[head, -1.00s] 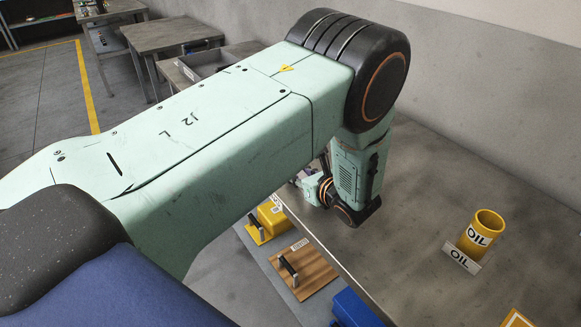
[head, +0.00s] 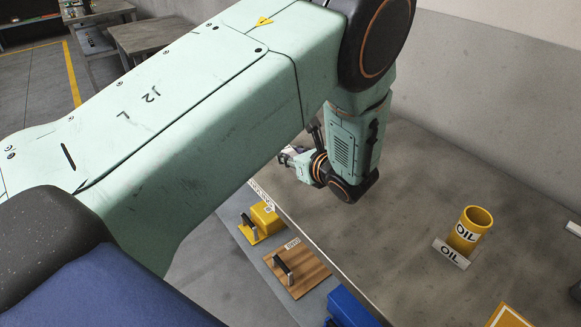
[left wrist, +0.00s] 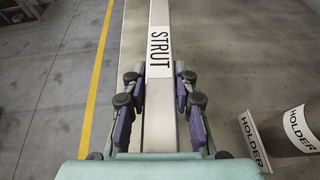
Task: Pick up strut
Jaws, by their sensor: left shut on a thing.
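The strut (left wrist: 159,15) is a long, pale, narrow bar with a black STRUT label. In the left wrist view it runs straight away from the gripper along the bench edge. My left gripper (left wrist: 161,75) has its purple-padded fingers on both sides of the strut and is shut on it. Whether the strut touches the bench is not clear. In the head view the left gripper (head: 288,155) shows small and partly hidden behind my arm at the bench's edge, and I cannot make out the strut there. My right gripper is not in view.
A HOLDER cylinder (left wrist: 297,134) with its sign stands right of the gripper. A yellow OIL cup (head: 470,226) stands on the grey bench (head: 400,235). Below the bench edge are a yellow box (head: 265,214), a wooden board with handle (head: 304,270) and a blue box (head: 350,309).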

